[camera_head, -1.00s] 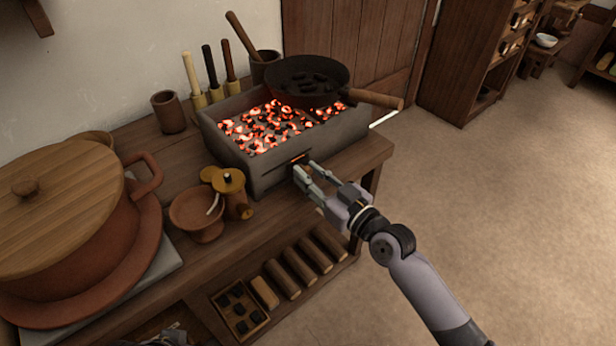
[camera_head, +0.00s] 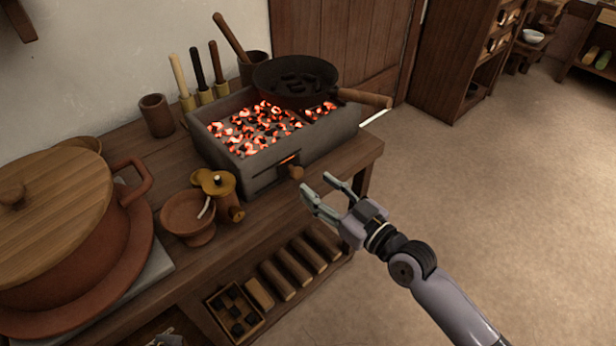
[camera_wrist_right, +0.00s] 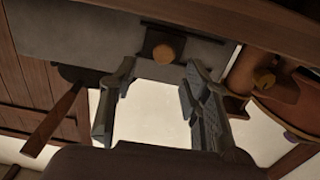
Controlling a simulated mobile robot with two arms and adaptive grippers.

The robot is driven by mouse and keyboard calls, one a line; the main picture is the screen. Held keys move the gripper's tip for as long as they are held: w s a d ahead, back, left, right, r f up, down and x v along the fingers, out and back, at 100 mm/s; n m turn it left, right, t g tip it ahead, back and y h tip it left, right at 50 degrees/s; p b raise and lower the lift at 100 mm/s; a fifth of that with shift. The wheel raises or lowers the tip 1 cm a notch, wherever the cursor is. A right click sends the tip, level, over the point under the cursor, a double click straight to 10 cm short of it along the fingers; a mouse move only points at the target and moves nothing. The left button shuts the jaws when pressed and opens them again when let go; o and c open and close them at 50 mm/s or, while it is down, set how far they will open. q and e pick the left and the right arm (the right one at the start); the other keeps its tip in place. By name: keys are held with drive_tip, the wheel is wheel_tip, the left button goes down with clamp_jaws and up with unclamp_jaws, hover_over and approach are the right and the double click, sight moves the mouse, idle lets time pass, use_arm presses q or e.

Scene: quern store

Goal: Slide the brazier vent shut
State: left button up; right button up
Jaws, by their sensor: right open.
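The grey brazier (camera_head: 320,140) stands on the wooden bench, full of glowing coals. Low on its front face is the vent, with a thin orange glow showing in its slot (camera_head: 288,160). A round wooden knob (camera_head: 295,173) sticks out at the slot. In the right wrist view the knob (camera_wrist_right: 163,52) sits on a dark plate, just beyond and between the fingertips. My right gripper (camera_head: 316,183) is open and empty, in front of the knob and apart from it; its fingers also show in the wrist view (camera_wrist_right: 160,68).
A dark pan (camera_head: 295,82) sits on the brazier, its wooden handle reaching right. A large lidded pot (camera_head: 60,230) fills the left. The floor (camera_head: 500,200) at right is clear.

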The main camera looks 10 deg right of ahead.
drive_tip(key=v, duration=0.6)
drive_tip(key=shift+s+d, duration=0.1)
drive_tip(key=shift+s, duration=0.05)
